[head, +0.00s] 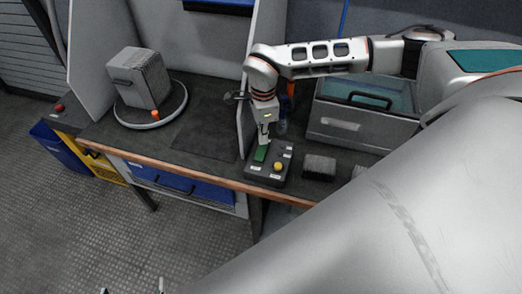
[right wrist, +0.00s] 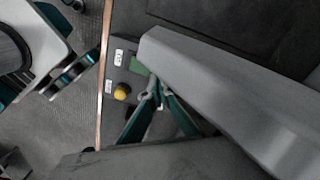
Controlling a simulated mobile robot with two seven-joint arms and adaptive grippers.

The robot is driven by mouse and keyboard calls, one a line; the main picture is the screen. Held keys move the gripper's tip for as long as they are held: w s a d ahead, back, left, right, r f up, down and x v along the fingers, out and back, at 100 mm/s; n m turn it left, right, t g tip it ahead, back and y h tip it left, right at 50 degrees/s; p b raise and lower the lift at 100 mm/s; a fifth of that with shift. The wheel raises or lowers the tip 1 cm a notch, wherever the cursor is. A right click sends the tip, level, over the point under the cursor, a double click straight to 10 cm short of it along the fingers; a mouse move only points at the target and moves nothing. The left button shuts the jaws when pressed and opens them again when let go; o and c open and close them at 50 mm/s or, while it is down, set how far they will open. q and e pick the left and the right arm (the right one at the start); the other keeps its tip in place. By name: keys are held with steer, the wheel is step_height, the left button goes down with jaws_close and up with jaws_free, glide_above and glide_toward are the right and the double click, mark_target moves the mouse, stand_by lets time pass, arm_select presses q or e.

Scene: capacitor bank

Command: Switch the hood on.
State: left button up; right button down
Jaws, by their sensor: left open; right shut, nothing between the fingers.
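A dark control box (head: 255,174) sits near the table's front edge, with a green part (head: 261,153), a round yellow button (head: 278,167) and white labels. My right gripper (head: 264,141) is shut and empty, pointing down just above the green part; I cannot tell whether it touches. In the right wrist view its fingertips (right wrist: 160,92) meet beside the green part (right wrist: 138,67), with the yellow button (right wrist: 122,93) to their left. My left gripper (head: 133,288) shows only two fingertips, apart and empty, at the bottom edge. I cannot tell which structure is the hood.
A white panel (head: 249,75) stands just left of the box. A grey finned block (head: 140,78) rests on a round turntable (head: 176,108). A lidded case (head: 345,127) stands behind right, and a dark block (head: 319,167) right of the box. Floor in front is clear.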

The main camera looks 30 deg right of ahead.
mark_target(263, 146)
steer(key=shift+f, duration=0.4)
steer(key=shift+f+b, duration=0.55)
steer(key=shift+f, duration=0.25)
stand_by(0.5)
step_height(263, 146, up, 4)
steer(key=p, duration=0.3)
steer(key=shift+r+p, duration=1.55)
steer(key=shift+r, duration=0.05)
steer(key=shift+f, duration=0.1)
